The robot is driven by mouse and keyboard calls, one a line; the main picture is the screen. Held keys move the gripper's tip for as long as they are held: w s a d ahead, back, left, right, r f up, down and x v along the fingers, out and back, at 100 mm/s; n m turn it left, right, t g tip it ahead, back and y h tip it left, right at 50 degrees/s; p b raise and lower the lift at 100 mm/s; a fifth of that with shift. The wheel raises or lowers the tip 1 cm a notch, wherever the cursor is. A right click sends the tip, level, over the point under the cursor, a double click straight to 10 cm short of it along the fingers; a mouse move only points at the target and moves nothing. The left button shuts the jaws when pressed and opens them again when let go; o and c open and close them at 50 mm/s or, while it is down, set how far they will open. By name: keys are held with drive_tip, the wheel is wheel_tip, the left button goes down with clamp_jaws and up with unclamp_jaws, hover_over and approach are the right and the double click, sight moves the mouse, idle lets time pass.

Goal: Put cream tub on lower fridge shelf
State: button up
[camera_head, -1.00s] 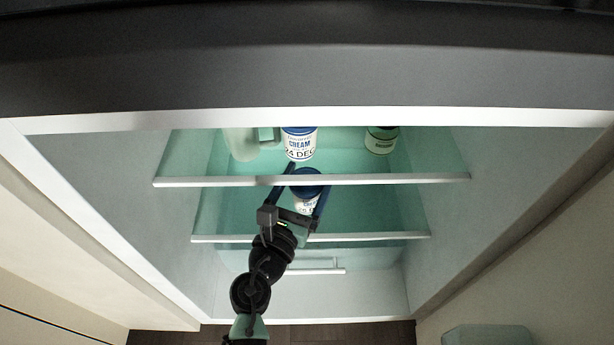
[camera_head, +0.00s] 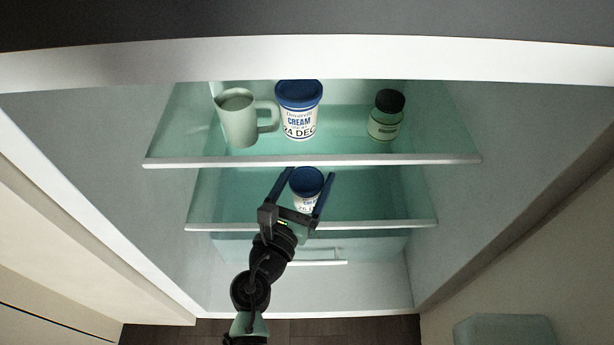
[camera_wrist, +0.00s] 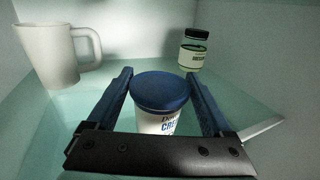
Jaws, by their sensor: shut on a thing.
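A white cream tub with a dark blue lid (camera_head: 307,183) is between the fingers of my gripper (camera_head: 311,174), below the front edge of the upper fridge shelf (camera_head: 310,160). My gripper is shut on this tub, with one finger on each side. The tub (camera_wrist: 159,100) is upright in the wrist view, its lower part hidden by the gripper's crossbar. The lower fridge shelf (camera_head: 390,207) has its front edge below the tub. I cannot tell whether the tub's base touches that shelf. A second cream tub (camera_head: 299,112), marked 24 DEC, stands on the upper shelf.
On the upper shelf, a pale green mug (camera_head: 237,122) stands at the left and a dark-lidded jar (camera_head: 386,116) at the right. The lower shelf looks clear on both sides of the gripper. The fridge side walls (camera_head: 480,150) bound the space.

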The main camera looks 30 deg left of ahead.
drive_tip(key=shift+f, duration=0.25)
drive_tip(key=o, duration=1.4)
drive_tip(key=shift+c, duration=0.2)
wheel_tip(320, 180, up, 6)
drive_tip(key=p, duration=0.6)
drive_tip(key=v, duration=1.2)
